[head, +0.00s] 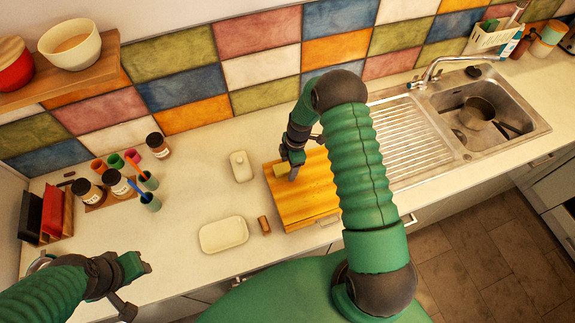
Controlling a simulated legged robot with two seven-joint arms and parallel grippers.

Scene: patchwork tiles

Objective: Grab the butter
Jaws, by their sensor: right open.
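A small yellowish block, seemingly the butter (282,169), lies on the wooden cutting board (310,205) near its back left corner. My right gripper (290,168) points down right at the block, with a dark finger at its right side. This gripper is open; the other finger is hard to make out, and I cannot tell whether it touches the block. A cream lidded piece (240,166) and a shallow cream dish (223,235) stand left of the board. My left gripper (134,285) is at the lower left, away from the block; its jaw state is unclear.
A small brown cylinder (264,225) lies between dish and board. Jars (117,184) and colourful cups (150,201) stand at left on the counter. A sink (485,110) with a pot (477,113) is at right. My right arm hides part of the board.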

